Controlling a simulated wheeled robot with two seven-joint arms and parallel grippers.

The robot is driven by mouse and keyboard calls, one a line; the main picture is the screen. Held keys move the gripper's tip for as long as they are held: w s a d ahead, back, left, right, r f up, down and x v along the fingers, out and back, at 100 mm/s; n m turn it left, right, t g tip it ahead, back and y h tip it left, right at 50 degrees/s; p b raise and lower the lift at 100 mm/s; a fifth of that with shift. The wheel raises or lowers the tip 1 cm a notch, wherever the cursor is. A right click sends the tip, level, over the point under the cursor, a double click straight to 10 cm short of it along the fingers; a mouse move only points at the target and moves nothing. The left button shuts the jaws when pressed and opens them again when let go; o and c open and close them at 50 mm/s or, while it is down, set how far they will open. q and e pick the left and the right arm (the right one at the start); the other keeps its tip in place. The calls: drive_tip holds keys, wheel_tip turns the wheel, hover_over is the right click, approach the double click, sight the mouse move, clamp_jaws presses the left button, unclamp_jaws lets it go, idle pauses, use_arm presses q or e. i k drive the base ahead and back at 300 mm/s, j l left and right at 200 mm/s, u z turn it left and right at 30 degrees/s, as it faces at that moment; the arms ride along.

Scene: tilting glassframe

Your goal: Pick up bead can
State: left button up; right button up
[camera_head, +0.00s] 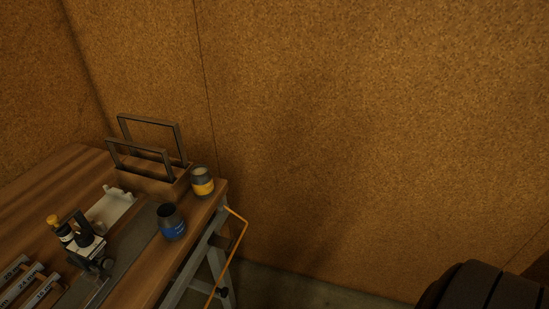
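One is a can with a blue label (172,228), nearer to me, with an open dark top. The other is a can with a yellow label (202,186), by the far right corner, with a paler top. I cannot read the labels, so I cannot tell which one is the bead can. Neither of my grippers is in view.
An orange cord (243,232) hangs off the bench's right edge. A dark rounded shape (485,288) shows lower right.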

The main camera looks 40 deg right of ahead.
sight(201, 180)
drive_tip(key=z, duration=0.7)
drive_tip(key=u, duration=2.5)
drive_tip(key=z, duration=2.5)
drive_tip(key=i+l+u, duration=0.15)
drive_tip(key=l, duration=0.15)
drive_tip(key=i+l+u, duration=0.15)
drive_tip(key=l, duration=0.15)
drive_tip(key=k, duration=0.05)
